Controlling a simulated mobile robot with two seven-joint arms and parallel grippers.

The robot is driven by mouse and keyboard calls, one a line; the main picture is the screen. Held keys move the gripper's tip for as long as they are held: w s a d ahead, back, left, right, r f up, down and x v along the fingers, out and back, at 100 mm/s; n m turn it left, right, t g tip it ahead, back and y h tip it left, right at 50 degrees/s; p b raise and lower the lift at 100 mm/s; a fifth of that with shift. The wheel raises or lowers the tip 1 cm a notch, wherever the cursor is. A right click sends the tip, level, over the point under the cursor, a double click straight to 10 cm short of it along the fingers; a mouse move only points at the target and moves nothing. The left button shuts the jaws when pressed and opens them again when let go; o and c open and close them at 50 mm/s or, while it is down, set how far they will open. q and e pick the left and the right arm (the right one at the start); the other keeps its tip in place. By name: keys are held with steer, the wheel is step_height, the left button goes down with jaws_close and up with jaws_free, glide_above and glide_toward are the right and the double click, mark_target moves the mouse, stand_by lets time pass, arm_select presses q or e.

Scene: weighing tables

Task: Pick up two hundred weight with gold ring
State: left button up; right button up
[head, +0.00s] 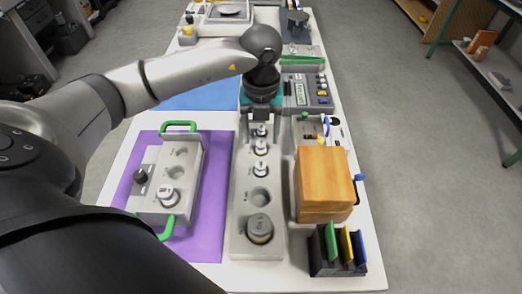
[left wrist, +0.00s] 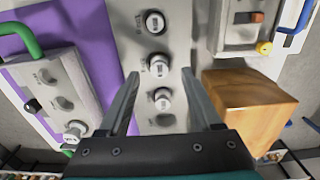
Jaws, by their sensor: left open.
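A long grey rack (head: 240,212) in the middle of the table holds a row of pale-topped weights. Three small ones stand in its far half: the far weight (head: 261,130), the middle weight (head: 261,148) and the nearer weight (head: 260,169). My left gripper (head: 261,115) is open and empty over the far end of the rack. In the left wrist view, the open fingers (left wrist: 160,75) frame two small weights below. My right gripper is not in view.
A grey block (head: 153,212) with green handles and one weight (head: 167,195) sits on a purple mat (head: 210,220). A wooden box (head: 325,178) stands close right of the rack. A black holder (head: 322,265) with coloured plates is at the near right.

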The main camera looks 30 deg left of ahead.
mark_target(261, 150)
arm_select(q)
step_height(261, 150, down, 3)
steer(key=shift+a+r, duration=0.1)
steer(key=shift+r, duration=0.05)
jaws_close()
stand_by(0.4)
steer(key=shift+w+r, duration=0.1)
